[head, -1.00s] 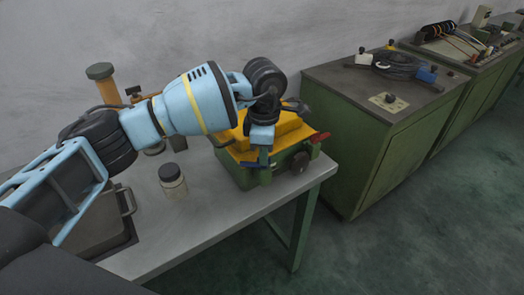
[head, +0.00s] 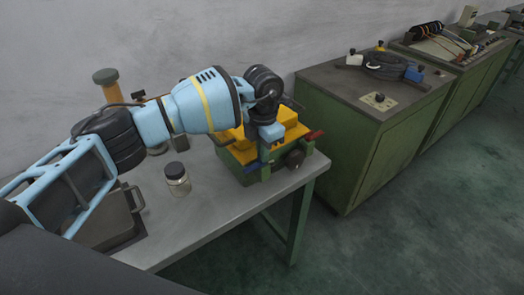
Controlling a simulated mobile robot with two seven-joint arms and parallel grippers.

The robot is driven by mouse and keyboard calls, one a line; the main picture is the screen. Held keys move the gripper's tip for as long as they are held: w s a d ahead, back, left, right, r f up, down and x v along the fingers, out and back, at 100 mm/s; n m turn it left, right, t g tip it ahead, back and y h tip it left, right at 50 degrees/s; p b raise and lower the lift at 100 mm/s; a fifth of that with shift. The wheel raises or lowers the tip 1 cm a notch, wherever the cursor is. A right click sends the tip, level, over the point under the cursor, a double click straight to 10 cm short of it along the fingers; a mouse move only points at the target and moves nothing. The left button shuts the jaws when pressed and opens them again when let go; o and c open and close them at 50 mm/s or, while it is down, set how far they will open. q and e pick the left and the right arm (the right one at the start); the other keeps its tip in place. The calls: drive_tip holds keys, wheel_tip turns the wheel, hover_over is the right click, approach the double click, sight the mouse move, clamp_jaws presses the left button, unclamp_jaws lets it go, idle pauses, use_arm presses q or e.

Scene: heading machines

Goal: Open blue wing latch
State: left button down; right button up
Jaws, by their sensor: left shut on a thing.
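A green machine box with a yellow top (head: 289,118) stands at the right end of the grey table. A blue wing latch (head: 251,167) shows low on its front side, and a red latch (head: 314,135) sticks out at its right. My left arm reaches in from the left over the table. My left gripper (head: 267,153) points down at the front of the box, shut on the blue wing latch. The fingertips and much of the latch are hard to make out behind the wrist. My right gripper is not in view.
A dark-lidded jar (head: 177,179) stands on the table (head: 215,205), left of the box. A dark metal case with a handle (head: 113,219) lies further left. An orange post (head: 108,88) stands at the back. A green cabinet (head: 352,150) stands to the right, beyond a gap.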

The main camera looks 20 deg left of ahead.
use_arm(q)
drive_tip(key=shift+s+f, duration=0.1)
drive_tip(key=shift+f, duration=0.15)
drive_tip(key=c, duration=1.6)
unclamp_jaws()
drive_tip(key=shift+r, duration=0.1)
drive_tip(key=shift+r, duration=3.85)
